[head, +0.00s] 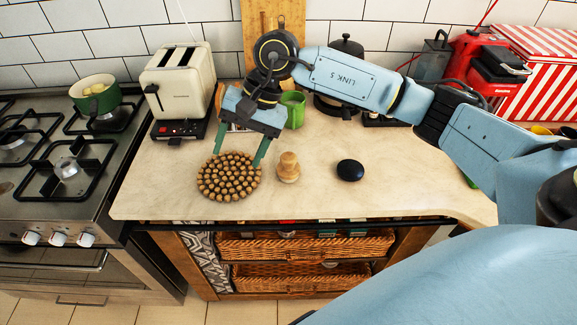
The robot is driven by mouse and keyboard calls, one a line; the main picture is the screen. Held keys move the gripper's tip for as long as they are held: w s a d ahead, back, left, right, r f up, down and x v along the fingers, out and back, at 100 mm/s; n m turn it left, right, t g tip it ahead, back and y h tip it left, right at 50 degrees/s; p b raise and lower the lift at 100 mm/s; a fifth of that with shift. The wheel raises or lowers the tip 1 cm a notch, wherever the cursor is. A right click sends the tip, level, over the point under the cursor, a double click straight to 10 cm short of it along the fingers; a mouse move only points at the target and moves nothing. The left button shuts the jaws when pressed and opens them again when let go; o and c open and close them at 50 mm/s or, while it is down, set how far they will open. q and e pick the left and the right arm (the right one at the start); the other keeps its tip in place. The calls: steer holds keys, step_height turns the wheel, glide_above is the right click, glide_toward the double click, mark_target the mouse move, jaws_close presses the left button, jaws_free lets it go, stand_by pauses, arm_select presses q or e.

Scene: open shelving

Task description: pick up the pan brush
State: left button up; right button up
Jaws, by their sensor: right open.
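The pan brush (288,168) looks to be the small light wooden piece with a rounded knob top, standing upright on the counter. My right gripper (238,158) points down, its two green fingers spread apart with nothing between them. It is over the back part of a round cork trivet (229,180), to the left of the brush and apart from it. I cannot tell how high the fingertips are above the trivet. My left gripper is not in view.
A black oval object (350,170) lies right of the brush on the counter (320,200). A green cup (293,108), a toaster (180,80) and a dark pot (335,105) stand behind. The stove (60,185) is at left. The counter's front is clear.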

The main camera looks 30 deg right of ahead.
steer(key=w+d+r+n+h, duration=0.15)
steer(key=d+h, duration=0.45)
steer(key=d, duration=0.6)
glide_above(288, 155)
steer(key=f, duration=0.6)
steer(key=shift+s+a+f, duration=0.15)
steer(key=shift+s+f, duration=0.2)
steer(key=shift+w+f, duration=0.15)
steer(key=shift+f, duration=1.35)
steer(key=shift+w+f, duration=0.1)
steer(key=shift+f, duration=1.4)
steer(key=shift+c, duration=0.3)
steer(key=c, duration=1)
steer(key=shift+r, duration=0.15)
steer(key=shift+c, duration=0.2)
step_height(288, 155, up, 10)
steer(key=shift+f, duration=0.1)
